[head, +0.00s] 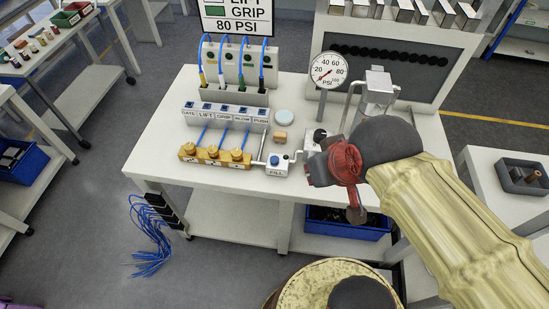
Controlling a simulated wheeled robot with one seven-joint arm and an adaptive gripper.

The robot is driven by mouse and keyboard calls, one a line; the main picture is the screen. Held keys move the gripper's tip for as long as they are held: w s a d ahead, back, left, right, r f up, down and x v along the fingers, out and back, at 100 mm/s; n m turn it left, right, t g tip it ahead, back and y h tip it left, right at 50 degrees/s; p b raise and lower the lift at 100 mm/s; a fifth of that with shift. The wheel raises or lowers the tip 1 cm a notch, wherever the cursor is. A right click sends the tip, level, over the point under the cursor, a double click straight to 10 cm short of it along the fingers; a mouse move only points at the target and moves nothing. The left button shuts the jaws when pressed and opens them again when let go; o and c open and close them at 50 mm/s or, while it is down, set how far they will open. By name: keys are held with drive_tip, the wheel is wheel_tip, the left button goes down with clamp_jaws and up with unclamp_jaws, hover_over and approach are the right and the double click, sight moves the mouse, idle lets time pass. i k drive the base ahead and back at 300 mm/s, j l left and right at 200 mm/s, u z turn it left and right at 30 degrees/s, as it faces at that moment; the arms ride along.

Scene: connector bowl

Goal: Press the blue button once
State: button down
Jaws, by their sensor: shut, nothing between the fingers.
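The blue button (275,159) is a small round cap on top of a white box labelled FILL (277,170), at the front of the white workbench. My gripper (356,213) is to the right of the box, past the bench's front edge in the picture. Its red and dark body hangs under my wrist and its closed fingers point down. It holds nothing and is apart from the button. The button is in plain view; my wrist hides part of the bench to the right.
A pressure gauge (328,70) stands on a post behind the box. Brass fittings (213,155) and a labelled row of sockets (226,116) with blue tubes are to the left. A white disc (284,117) and a tan block (280,136) lie behind.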

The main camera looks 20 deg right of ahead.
sight(273, 160)
drive_tip(key=j+z, duration=0.25)
drive_tip(key=z, duration=0.15)
drive_tip(key=k+j+z, duration=0.15)
drive_tip(key=z, duration=0.25)
